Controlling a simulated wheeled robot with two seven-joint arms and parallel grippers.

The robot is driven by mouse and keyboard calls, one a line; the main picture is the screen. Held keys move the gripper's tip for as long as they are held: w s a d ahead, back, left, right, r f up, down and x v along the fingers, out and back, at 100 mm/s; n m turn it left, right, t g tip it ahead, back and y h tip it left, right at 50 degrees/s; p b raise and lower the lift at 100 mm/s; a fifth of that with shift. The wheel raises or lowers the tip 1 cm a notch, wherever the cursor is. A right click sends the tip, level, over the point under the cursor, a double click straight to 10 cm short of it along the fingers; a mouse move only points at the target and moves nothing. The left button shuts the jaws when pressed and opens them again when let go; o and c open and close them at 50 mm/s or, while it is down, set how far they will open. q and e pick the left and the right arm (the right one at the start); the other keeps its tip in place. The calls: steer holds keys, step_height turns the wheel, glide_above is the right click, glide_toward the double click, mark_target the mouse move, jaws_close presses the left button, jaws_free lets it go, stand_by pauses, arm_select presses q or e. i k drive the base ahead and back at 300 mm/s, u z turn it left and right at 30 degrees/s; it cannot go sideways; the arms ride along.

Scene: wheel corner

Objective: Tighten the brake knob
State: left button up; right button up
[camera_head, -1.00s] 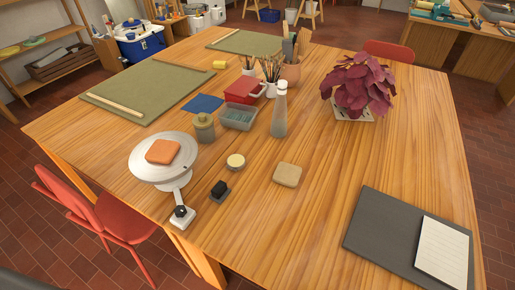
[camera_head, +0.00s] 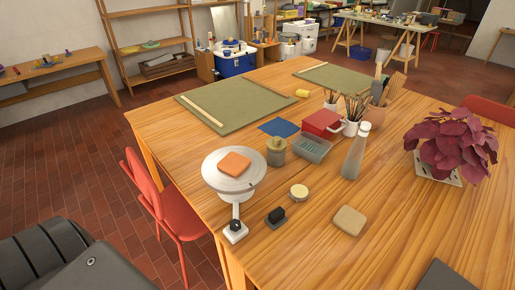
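A small banding wheel with a round grey-white top (camera_head: 232,171) stands near the table's front left edge. An orange block (camera_head: 234,163) lies on it. A light arm runs from its base toward the table edge and ends in a pale block (camera_head: 235,232) with a small black knob (camera_head: 235,223) on top. How tight the knob sits cannot be told. Neither gripper is in view. A dark part of my own body shows at the lower left.
A dark block on a small base (camera_head: 276,217), a round tin (camera_head: 299,192) and a tan sponge-like block (camera_head: 350,220) lie right of the wheel. A jar (camera_head: 276,152) and grey bottle (camera_head: 355,155) stand behind. A red chair (camera_head: 172,210) stands left of the table (camera_head: 300,255).

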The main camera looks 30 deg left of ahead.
mark_target(235, 224)
steer(key=u, duration=0.15)
steer(key=k, duration=0.7)
steer(key=u, duration=0.8)
steer(key=i, duration=0.5)
steer(key=z, duration=0.05)
steer(key=k, duration=0.5)
steer(key=z, duration=0.85)
steer(key=i, duration=0.7)
steer(key=u, duration=0.7)
